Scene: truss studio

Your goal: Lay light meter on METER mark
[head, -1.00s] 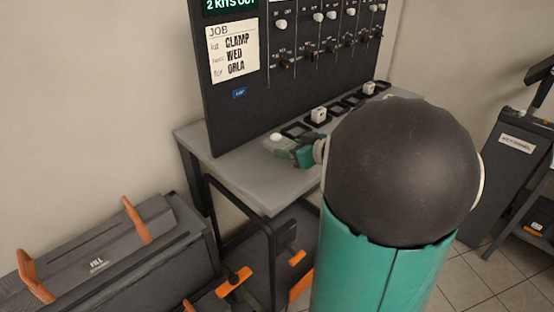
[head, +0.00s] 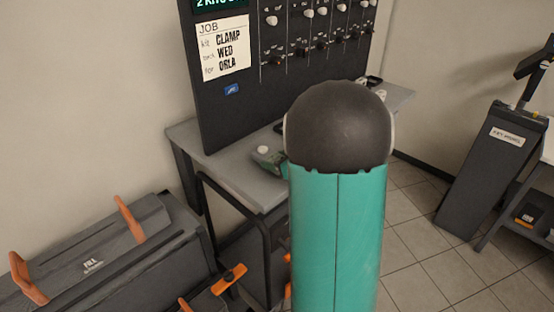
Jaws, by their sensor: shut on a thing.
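My gripper (head: 272,161) shows as a small grey and green part at the left edge of my arm, over the grey bench top. A small white dome (head: 263,149), which looks like the top of the light meter, shows at its tip. My gripper is shut on it. The rest of the meter and most of my gripper are hidden or too small to make out. I cannot tell whether the meter touches the bench. I cannot make out the METER mark; my arm covers much of the bench.
The grey bench (head: 222,165) stands against a dark upright panel (head: 237,108) with knobs and a JOB card (head: 222,50). A dark case (head: 90,255) with orange handles is at lower left. A dark key-panel stand (head: 490,165) is at right. Tiled floor between is clear.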

